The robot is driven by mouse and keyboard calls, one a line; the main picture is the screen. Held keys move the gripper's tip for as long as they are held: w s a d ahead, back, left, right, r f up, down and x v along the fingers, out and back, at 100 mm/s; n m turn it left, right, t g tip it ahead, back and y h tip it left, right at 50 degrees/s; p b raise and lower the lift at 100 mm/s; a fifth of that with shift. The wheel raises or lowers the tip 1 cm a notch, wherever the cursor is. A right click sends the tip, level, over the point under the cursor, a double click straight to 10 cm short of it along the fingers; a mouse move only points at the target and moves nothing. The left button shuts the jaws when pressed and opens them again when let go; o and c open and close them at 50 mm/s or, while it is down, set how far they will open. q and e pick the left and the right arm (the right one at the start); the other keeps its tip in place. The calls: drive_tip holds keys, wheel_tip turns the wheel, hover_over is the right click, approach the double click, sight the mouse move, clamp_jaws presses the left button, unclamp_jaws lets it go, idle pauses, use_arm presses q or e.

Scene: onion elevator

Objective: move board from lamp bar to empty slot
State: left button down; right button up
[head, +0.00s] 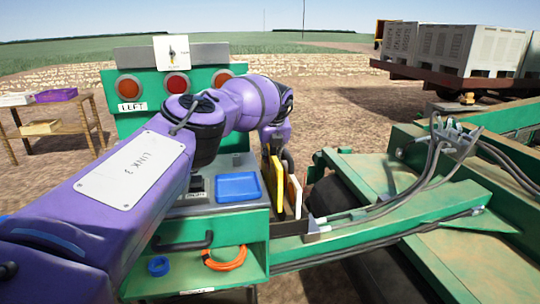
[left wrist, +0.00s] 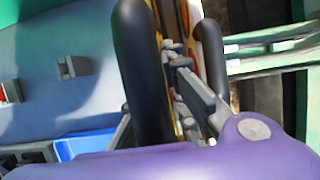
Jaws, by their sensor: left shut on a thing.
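My left gripper (head: 276,153) is at the right end of the console, pointing down at the upright boards there. It is shut on a yellow board (head: 278,184), one dark finger on each side. In the left wrist view the fingers (left wrist: 180,70) flank a thin upright edge of the board (left wrist: 185,18), and the linkage hides part of it. A white board (head: 294,196) stands just right of the yellow one. The lamp bar (head: 144,83) has several round red lamps. A white card with a black and yellow mark (head: 172,51) stands above it. An empty slot cannot be made out.
A blue tray (head: 238,186) lies on the console top, left of the boards. An orange cable coil (head: 224,260) and a blue ring (head: 158,266) lie on the shelf below. Green machine beams with hoses (head: 410,180) stand close on the right.

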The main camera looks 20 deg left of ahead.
sight(269, 175)
use_arm(q)
drive_tip(key=shift+f, duration=3.5)
idle(0.7)
drive_tip(key=c, duration=1.7)
unclamp_jaws()
drive_tip(key=shift+f, duration=0.1)
drive_tip(key=shift+s+f, duration=0.15)
drive_tip(key=shift+f, duration=0.05)
